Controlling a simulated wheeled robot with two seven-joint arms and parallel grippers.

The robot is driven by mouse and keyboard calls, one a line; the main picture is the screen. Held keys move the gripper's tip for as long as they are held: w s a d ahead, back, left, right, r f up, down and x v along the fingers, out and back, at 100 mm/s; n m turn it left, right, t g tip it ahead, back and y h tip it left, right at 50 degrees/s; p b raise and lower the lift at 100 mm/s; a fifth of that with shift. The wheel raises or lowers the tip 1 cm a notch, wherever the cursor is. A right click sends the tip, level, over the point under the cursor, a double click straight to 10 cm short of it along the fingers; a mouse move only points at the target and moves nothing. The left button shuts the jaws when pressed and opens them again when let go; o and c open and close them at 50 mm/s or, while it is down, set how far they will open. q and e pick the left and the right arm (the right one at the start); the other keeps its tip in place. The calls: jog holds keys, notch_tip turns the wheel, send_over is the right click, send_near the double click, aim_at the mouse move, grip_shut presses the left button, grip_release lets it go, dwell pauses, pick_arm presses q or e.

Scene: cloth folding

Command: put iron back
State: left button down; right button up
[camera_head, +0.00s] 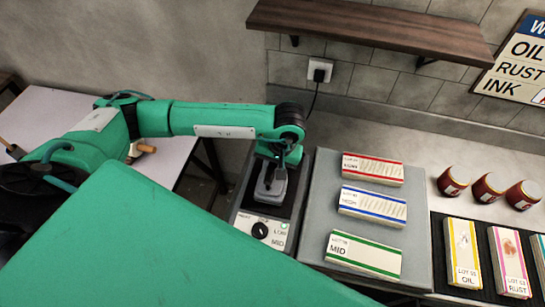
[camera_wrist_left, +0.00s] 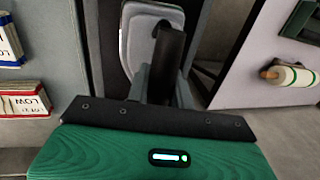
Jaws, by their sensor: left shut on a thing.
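The iron (camera_head: 269,190) has a grey body and dark handle. It is over the dark bed of the iron station (camera_head: 258,232), above the panel with a black knob; I cannot tell whether it touches the bed. My left gripper (camera_head: 277,163) is above the iron, shut on its handle. In the left wrist view the iron's grey body (camera_wrist_left: 136,38) lies beyond the fingers, and the black handle (camera_wrist_left: 170,48) is between the fingers of my left gripper (camera_wrist_left: 162,85). My right gripper is not in view.
Right of the station, a grey board (camera_head: 318,205) bears red, blue and green labelled cloths. Further right are several dark red jars (camera_head: 489,187) and a black tray (camera_head: 483,235) with labelled cloths. A wooden shelf (camera_head: 370,25) hangs above. A white table (camera_head: 175,150) stands left.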

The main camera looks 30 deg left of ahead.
pick_arm(q)
jog(key=shift+f, duration=0.1)
jog(key=c, duration=1.2)
grip_release()
jog(key=shift+c, duration=0.2)
jog(key=shift+r, duration=0.25)
notch_tip(320, 180, up, 12)
jog(key=d+b, duration=0.2)
jog(key=b, duration=0.3)
jog(key=shift+w+d+f, duration=0.2)
jog(key=shift+w+f, duration=0.05)
